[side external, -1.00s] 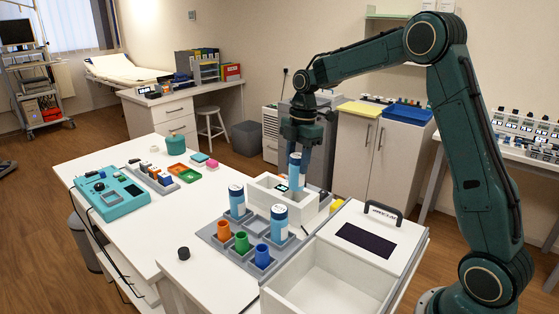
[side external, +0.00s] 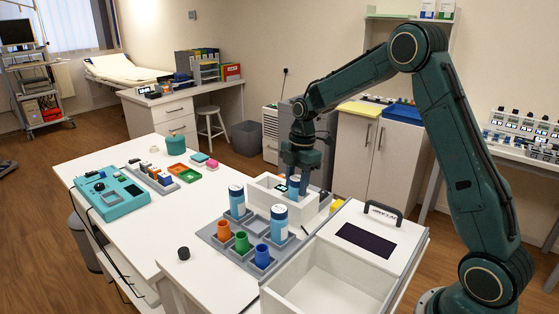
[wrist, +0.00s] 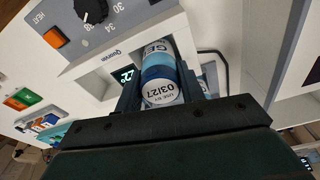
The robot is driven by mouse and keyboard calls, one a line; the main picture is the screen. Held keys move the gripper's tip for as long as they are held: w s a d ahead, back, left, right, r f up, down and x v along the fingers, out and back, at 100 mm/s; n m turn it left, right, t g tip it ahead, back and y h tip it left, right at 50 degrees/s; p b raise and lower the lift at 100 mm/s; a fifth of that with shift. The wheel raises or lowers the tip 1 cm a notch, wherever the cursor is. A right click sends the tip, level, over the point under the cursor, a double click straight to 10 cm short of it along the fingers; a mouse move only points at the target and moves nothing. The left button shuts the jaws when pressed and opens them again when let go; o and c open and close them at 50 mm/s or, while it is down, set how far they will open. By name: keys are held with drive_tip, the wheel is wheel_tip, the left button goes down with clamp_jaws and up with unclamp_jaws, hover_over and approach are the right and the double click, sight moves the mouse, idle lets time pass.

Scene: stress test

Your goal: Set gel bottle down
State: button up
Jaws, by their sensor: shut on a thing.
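A blue gel bottle with a white label (wrist: 160,72) is held between my gripper's fingers (wrist: 158,92) in the wrist view. Its end label reads 03/27, and part of "GEL" shows on its side. In the side view my gripper (side external: 300,172) is shut on this bottle (side external: 294,186), low over the white open-topped box (side external: 266,198). The bottle's lower part is hidden by the box's front wall, so I cannot tell whether it touches the bottom. A small lit display (wrist: 126,75) is on the box.
Two similar blue bottles (side external: 237,201) (side external: 279,222) stand in the grey rack (side external: 218,237), with orange, green and blue cups (side external: 262,256) in front. A large white bin with a handled lid (side external: 366,232) stands to the right.

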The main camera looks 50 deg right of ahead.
drive_tip(key=shift+f, duration=0.15)
drive_tip(key=o, duration=1.1)
drive_tip(key=shift+c, duration=0.2)
wheel_tip(320, 180, up, 12)
drive_tip(key=d, duration=0.1)
drive_tip(key=shift+s+d, duration=0.15)
drive_tip(key=shift+d, duration=0.1)
drive_tip(key=shift+a+r, duration=0.1)
drive_tip(key=shift+r, duration=0.1)
